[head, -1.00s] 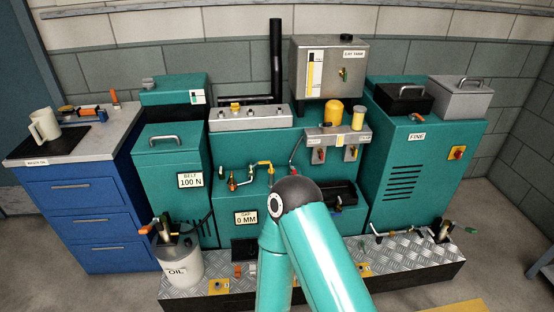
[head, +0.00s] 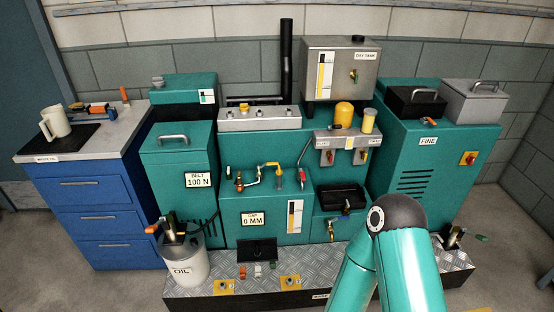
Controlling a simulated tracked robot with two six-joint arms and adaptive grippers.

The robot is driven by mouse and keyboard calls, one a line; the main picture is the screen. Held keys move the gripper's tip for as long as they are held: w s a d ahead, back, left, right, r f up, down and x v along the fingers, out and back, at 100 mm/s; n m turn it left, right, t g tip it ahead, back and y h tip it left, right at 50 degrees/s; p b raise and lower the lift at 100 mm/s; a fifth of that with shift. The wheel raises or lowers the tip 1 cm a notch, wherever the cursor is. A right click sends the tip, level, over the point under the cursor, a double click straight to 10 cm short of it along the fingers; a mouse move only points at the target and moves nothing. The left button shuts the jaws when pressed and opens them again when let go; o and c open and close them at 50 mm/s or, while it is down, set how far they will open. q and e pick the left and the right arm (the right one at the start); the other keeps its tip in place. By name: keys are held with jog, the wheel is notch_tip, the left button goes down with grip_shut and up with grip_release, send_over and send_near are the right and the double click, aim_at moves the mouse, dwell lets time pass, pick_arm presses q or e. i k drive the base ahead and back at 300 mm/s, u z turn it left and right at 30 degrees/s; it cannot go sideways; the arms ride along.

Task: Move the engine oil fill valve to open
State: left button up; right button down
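The engine oil fill valve cannot be told apart by a readable label. A brass valve (head: 330,229) sits below the black basin (head: 340,197). Handle positions are too small to read surely. One teal arm of mine with a black joint fills the lower right, in front of the plinth. Neither gripper shows.
A white OIL can (head: 182,268) stands at the left end of the checker-plate plinth (head: 205,288). A blue drawer bench (head: 97,218) is at left, a teal FINE cabinet (head: 430,165) at right. A grey tank (head: 340,72) hangs above. The engine front is unobstructed.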

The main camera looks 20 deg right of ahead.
aim_at(276, 163)
jog(key=z, duration=0.1)
jog(key=i, duration=1)
jog(key=u, duration=0.1)
